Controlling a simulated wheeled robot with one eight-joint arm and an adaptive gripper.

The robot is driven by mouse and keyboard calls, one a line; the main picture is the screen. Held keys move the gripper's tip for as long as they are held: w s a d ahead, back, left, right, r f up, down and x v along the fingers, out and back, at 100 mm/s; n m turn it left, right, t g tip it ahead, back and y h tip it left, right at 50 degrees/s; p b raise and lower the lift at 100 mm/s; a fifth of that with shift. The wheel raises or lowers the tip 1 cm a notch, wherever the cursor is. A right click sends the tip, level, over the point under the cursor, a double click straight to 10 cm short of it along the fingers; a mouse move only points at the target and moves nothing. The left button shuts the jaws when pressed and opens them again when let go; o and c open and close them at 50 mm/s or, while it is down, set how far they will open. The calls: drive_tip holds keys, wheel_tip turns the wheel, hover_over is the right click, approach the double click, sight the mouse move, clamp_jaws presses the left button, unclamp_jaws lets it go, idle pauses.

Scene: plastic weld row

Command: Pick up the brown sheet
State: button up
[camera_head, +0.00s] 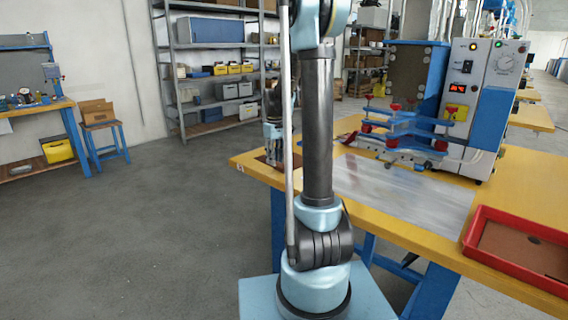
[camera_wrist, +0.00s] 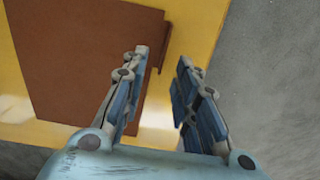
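The brown sheet (camera_wrist: 70,55) lies flat on the yellow table, close to the table's edge. In the head view a small part of it (camera_head: 264,160) shows at the table's left corner, mostly behind my arm. My gripper (camera_wrist: 160,75) is open and empty. In the wrist view its left finger overlaps the sheet's right edge, and its right finger is past that edge, over the table border and floor. Whether a finger touches the sheet I cannot tell. The gripper (camera_head: 272,145) is small and partly hidden in the head view.
A blue and white welding machine (camera_head: 480,100) with blue and red clamps stands on the table (camera_head: 520,190), behind a shiny metal plate (camera_head: 395,190). A red tray (camera_head: 470,240) at the right holds a brown piece. Shelves (camera_head: 215,105) stand at the back; floor at left is clear.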

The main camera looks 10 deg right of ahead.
drive_tip(key=shift+f, duration=1.3)
clamp_jaws()
